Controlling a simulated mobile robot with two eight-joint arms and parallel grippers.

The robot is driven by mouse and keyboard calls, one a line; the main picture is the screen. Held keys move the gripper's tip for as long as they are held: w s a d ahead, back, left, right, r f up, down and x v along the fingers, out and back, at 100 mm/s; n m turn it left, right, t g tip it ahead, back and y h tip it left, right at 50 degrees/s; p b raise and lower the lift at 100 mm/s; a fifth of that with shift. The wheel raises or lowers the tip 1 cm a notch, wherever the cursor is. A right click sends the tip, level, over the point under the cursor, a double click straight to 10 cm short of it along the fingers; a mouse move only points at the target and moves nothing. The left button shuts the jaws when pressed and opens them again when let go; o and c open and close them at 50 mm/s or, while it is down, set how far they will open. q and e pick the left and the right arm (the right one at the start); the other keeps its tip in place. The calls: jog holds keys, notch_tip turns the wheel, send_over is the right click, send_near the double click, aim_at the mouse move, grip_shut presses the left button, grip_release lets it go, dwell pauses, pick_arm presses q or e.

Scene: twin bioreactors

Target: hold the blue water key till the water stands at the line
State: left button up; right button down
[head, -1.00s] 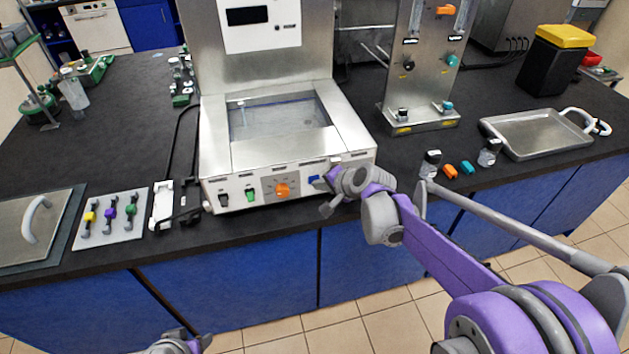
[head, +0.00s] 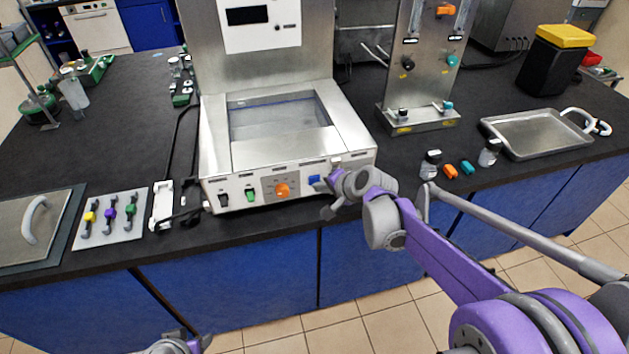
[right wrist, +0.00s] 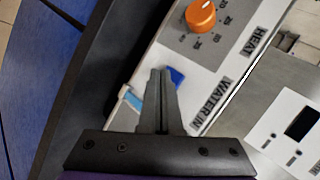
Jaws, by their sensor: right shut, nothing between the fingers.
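The blue water key (head: 314,180) is on the front panel of the steel bath (head: 215,140). In the right wrist view the blue key (right wrist: 177,77) shows beside and partly behind my fingertips, by the label WATER IN. My right gripper (head: 329,194) is shut and empty, just right of the key in the head view; its closed fingers (right wrist: 160,75) point at the panel. I cannot tell whether they touch the key.
An orange HEAT knob (head: 282,190) and a green switch (head: 250,196) share the panel. Left are a clamp-like device (head: 163,205) and a plate with coloured handles (head: 108,220). Right are small bottles (head: 431,163) and a steel tray (head: 535,150).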

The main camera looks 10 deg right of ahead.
jog(key=shift+s, duration=0.4)
jog(key=shift+s+d, duration=0.1)
jog(key=shift+s, duration=2.4)
jog(key=shift+s, duration=0.1)
dwell(0.6)
jog(key=s, duration=0.3)
jog(key=shift+s, duration=0.3)
jog(key=shift+w, duration=0.15)
jog(key=w, duration=0.8)
jog(key=shift+w+b, duration=0.25)
jog(key=shift+b, duration=0.1)
jog(key=shift+w, duration=0.1)
dwell(1.6)
